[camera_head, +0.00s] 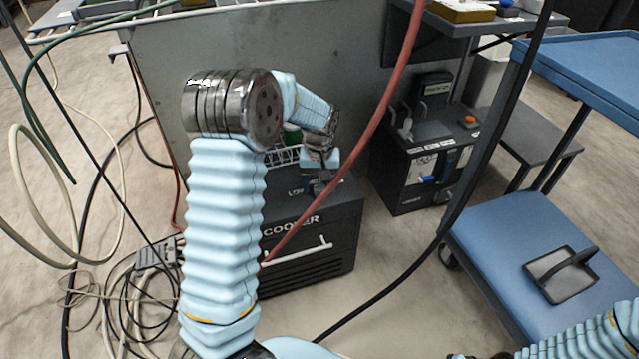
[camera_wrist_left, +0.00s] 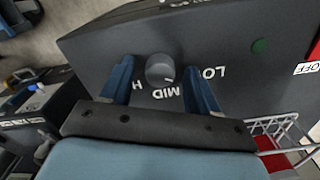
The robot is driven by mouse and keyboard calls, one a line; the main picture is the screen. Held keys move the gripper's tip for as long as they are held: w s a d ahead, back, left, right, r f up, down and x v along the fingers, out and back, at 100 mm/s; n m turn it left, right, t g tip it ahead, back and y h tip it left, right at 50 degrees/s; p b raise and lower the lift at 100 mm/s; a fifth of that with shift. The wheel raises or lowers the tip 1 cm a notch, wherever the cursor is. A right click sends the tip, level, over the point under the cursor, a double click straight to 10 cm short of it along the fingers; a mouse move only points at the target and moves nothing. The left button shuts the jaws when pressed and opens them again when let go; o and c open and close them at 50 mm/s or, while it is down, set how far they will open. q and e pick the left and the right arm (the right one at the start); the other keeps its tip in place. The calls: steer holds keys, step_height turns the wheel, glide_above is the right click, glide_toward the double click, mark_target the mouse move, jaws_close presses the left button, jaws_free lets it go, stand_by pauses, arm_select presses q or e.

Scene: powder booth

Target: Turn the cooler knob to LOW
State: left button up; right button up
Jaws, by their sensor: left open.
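The cooler (camera_head: 335,226) is a dark box on the floor, lettered COOLER on its front. In the left wrist view its top panel (camera_wrist_left: 230,25) carries a round grey knob (camera_wrist_left: 160,68) with H, MID and LO lettering around it. A light mark on the knob faces the MID side. My left gripper (camera_wrist_left: 159,74) is open, with one blue finger on each side of the knob; I cannot tell whether they touch it. In the head view the left gripper (camera_head: 322,160) is over the cooler's top, and the knob is hidden. My right gripper is out of view; only part of its arm shows.
A green button (camera_wrist_left: 260,46) and an OFF label (camera_wrist_left: 307,68) lie on the panel. A white wire rack (camera_wrist_left: 285,135) is beside my gripper. A red hose (camera_head: 385,110) crosses in front of the cooler. Another dark machine (camera_head: 425,155) and a blue cart (camera_head: 510,240) stand to the right.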

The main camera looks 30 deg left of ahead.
mark_target(319, 187)
arm_select(q)
step_height(319, 187, up, 14)
steer(key=p, duration=0.1)
steer(key=shift+f+p, duration=0.15)
steer(key=shift+p, duration=0.25)
